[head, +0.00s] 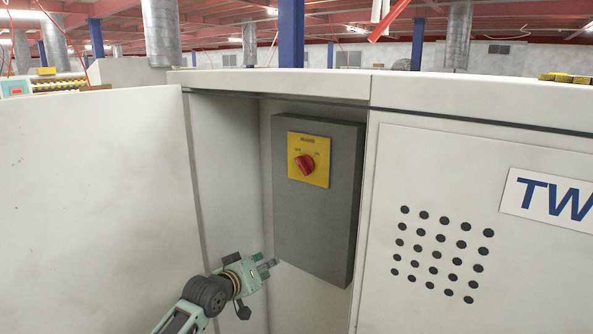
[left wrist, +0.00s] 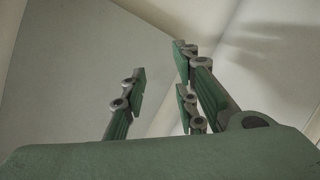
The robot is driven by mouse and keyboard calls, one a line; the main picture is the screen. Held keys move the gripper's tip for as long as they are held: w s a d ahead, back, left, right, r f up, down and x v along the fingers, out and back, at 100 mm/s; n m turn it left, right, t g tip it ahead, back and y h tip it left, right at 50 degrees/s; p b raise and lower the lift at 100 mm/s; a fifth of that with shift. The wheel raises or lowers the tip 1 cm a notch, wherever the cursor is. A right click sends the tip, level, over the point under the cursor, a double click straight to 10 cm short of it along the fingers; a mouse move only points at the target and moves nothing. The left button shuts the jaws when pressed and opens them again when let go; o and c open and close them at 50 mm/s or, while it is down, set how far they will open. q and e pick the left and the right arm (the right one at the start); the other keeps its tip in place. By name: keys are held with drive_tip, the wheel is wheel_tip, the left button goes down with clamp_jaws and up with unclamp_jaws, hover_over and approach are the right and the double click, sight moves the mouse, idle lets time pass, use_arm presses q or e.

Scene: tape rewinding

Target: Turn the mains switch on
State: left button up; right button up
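The mains switch is a red rotary knob (head: 305,165) on a yellow plate (head: 322,158). The plate is fixed to a grey box (head: 318,222) inside an open recess of the cream cabinet. The knob stands tilted between the two plate markings, which are too small to read. My left gripper (head: 270,266) is below and to the left of the knob, near the box's lower left corner, apart from the switch. In the left wrist view my left gripper's fingers (left wrist: 160,95) are spread with nothing between them. The switch does not show there. My right gripper is not in view.
Cream cabinet panels stand on the left (head: 95,190) and on the right (head: 475,180), the right one with several round vent holes. The recess side walls flank the grey box. The space in front of the switch is clear.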

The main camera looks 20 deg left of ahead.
use_arm(q)
wheel_tip(320, 180, up, 18)
drive_tip(key=d+t+h, duration=0.2)
drive_tip(key=m+t+h, duration=0.1)
drive_tip(key=h, duration=0.1)
approach(300, 167)
drive_tip(key=x, duration=0.3)
drive_tip(key=p+x, duration=0.1)
drive_tip(key=x, duration=0.3)
drive_tip(key=shift+s+d+r, duration=0.1)
drive_tip(key=shift+r, duration=0.1)
drive_tip(key=shift+p+x, duration=0.3)
drive_tip(key=shift+x, duration=0.55)
drive_tip(key=shift+f, duration=0.15)
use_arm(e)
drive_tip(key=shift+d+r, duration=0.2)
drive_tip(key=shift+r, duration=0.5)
use_arm(q)
clamp_jaws()
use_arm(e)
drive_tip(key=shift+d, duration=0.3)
